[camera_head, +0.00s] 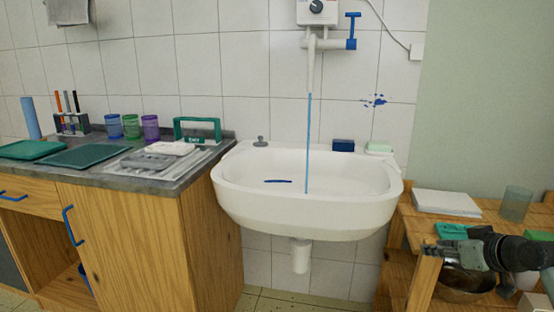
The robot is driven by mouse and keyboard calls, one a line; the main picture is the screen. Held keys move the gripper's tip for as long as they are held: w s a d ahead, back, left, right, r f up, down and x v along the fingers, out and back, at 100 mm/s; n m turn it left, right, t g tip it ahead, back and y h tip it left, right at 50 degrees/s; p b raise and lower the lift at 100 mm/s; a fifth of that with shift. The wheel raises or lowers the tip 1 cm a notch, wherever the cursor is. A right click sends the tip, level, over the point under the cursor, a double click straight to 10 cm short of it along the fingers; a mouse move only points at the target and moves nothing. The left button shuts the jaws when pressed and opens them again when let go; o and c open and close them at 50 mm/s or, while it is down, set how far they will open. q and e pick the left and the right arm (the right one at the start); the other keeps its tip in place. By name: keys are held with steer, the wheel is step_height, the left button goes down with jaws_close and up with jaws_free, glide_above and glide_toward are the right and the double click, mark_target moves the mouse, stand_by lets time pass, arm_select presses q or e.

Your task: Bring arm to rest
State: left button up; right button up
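My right gripper (428,250) is at the lower right, its arm coming in from the right edge. Its fingers point left, in front of the wooden shelf unit (473,225), and look apart from the sink. I see nothing clearly held in it, but the fingers are too small to tell open from shut. My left gripper is not in view.
A white sink (315,215) hangs on the tiled wall, with a thin blue stream (307,150) falling from the tap (312,65). A wooden counter (130,225) with trays and cups stands left. Paper (446,203) and a glass (515,204) sit on the shelf unit.

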steer(key=s+a+f+g+h, duration=0.1)
steer(key=s+a+f+g, duration=0.15)
steer(key=s+f, duration=0.7)
steer(key=s+a+f+g+h, duration=0.15)
steer(key=s+a+f, duration=0.35)
steer(key=f, duration=0.7)
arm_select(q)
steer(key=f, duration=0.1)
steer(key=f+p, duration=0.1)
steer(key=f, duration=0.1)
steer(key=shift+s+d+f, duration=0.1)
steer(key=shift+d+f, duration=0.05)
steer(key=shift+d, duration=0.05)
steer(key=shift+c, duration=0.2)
arm_select(e)
steer(key=s+a+f+g, duration=0.2)
steer(key=s+f, duration=0.2)
steer(key=s, duration=0.4)
steer(key=s+a+f+m+g+h, duration=0.1)
steer(key=s+f+g, duration=0.1)
steer(key=s+f, duration=0.3)
steer(key=s, duration=0.3)
steer(key=shift+s+a+f, duration=0.15)
steer(key=shift+s+a, duration=0.25)
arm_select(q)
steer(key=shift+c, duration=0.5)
arm_select(e)
steer(key=shift+d, duration=0.1)
